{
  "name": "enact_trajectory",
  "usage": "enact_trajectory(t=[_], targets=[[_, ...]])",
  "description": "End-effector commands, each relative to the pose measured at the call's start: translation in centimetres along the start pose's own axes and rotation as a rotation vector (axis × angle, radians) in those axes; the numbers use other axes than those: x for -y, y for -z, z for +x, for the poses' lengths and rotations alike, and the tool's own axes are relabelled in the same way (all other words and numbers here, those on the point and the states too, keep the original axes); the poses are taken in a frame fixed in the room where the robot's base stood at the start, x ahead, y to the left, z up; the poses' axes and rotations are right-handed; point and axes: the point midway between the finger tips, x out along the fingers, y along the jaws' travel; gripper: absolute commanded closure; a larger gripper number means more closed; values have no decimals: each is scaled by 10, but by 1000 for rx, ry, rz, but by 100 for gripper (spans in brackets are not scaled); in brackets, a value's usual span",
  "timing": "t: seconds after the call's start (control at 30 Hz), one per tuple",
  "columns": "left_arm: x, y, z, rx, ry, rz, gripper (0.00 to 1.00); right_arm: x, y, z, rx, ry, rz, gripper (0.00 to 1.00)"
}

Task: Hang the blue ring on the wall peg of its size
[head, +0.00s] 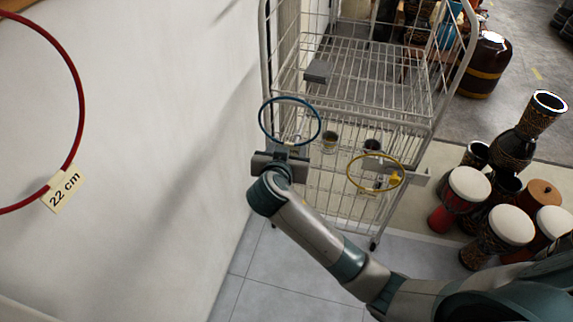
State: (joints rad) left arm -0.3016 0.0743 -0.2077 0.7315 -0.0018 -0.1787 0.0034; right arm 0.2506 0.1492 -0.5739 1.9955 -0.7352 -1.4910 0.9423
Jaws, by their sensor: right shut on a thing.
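The blue ring (289,97) is in the middle of the head view, in front of the wire cage cart. My right gripper (290,148) is shut on its lower edge and holds it up in the air. A small pale tag shows at the grip, but I cannot read it. A large red ring (82,100) is at the white wall on the left, with a tag (62,191) reading "22 cm". I cannot make out a bare wall peg. My left gripper is out of view.
The wire cage cart (350,85) stands beside the wall. A yellow ring (348,172) with a yellow tag is at the cart's near side. Several goblet drums (512,226) stand at the right. Tiled floor (270,270) is clear between wall and arm.

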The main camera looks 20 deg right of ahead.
Motion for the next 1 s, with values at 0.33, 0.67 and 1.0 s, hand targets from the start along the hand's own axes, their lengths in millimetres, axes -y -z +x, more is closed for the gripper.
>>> enact_trajectory(t=[0.33, 0.67, 1.0], targets=[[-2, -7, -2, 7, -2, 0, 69, 0, 104, -22, 2, 158, -46, 75], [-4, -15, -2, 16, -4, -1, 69, -2, 199, -85, -4, 416, -168, 75], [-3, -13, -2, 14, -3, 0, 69, -4, 212, -101, -11, 471, -208, 75]])
